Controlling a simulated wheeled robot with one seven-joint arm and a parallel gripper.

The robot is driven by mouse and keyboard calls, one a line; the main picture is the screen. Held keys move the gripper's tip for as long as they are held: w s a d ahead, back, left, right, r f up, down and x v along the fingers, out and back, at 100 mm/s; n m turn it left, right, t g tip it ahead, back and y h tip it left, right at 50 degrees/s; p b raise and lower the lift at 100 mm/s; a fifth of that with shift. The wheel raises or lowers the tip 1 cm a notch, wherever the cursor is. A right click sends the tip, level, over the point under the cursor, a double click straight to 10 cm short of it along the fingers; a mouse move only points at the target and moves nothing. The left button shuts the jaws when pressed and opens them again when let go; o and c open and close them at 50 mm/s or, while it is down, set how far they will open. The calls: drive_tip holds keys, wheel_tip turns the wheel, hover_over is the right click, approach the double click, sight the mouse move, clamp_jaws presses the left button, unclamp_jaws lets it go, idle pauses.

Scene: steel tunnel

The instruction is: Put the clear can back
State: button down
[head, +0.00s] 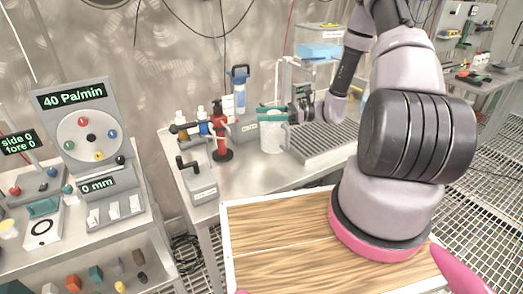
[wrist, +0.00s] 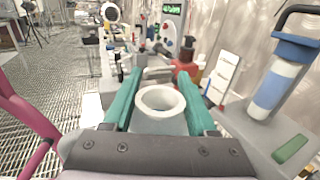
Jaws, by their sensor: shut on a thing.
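The clear can (head: 272,136) is a see-through, whitish cylinder on or just above the steel bench, left of a ribbed grey tray. I cannot tell if its base touches the bench. In the wrist view its round white rim (wrist: 160,99) shows between two teal fingers. My gripper (wrist: 158,84) is shut on the can, with one finger on each side. In the head view the teal fingers of my gripper (head: 272,112) lie across the top of the can. The can looks upright, and its lower part is hidden in the wrist view.
A red hand-cranked device (head: 222,135) stands left of the can. A blue-topped filter (head: 240,88) and small bottles stand behind. The ribbed grey tray (head: 322,142) lies to the right. A wooden board (head: 280,245) is in front, and a console (head: 85,135) is at left.

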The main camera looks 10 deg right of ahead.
sight(265, 133)
drive_tip(key=shift+f, duration=3.7)
drive_tip(key=shift+c, duration=1)
unclamp_jaws()
